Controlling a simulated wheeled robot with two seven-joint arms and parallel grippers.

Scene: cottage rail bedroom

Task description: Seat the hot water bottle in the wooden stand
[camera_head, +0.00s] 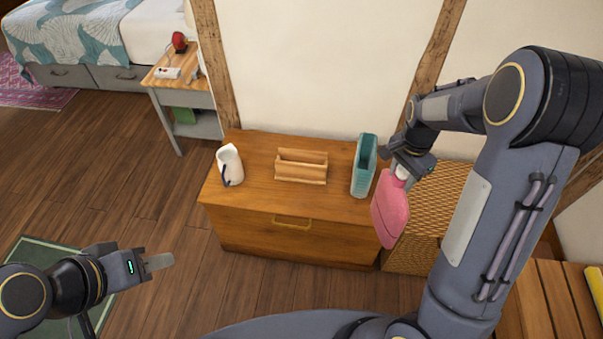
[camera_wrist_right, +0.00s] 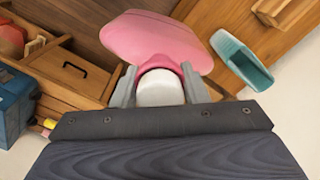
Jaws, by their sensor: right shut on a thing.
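The pink hot water bottle (camera_head: 390,210) hangs from my right gripper (camera_head: 402,172), which is shut on its white neck, in front of the dresser's right end. It also shows in the right wrist view (camera_wrist_right: 155,40), with the white cap (camera_wrist_right: 160,88) between the fingers of the gripper (camera_wrist_right: 158,90). The wooden stand (camera_head: 301,167) sits on the middle of the dresser top, its slot empty. In the right wrist view only a corner of the stand (camera_wrist_right: 275,10) shows.
A teal container (camera_head: 363,168) stands on the dresser between the stand and the bottle. A white pitcher (camera_head: 229,164) stands at the dresser's left. A wicker basket (camera_head: 432,205) is right of the wooden dresser (camera_head: 245,218). A nightstand (camera_head: 182,85) and bed are at the back left.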

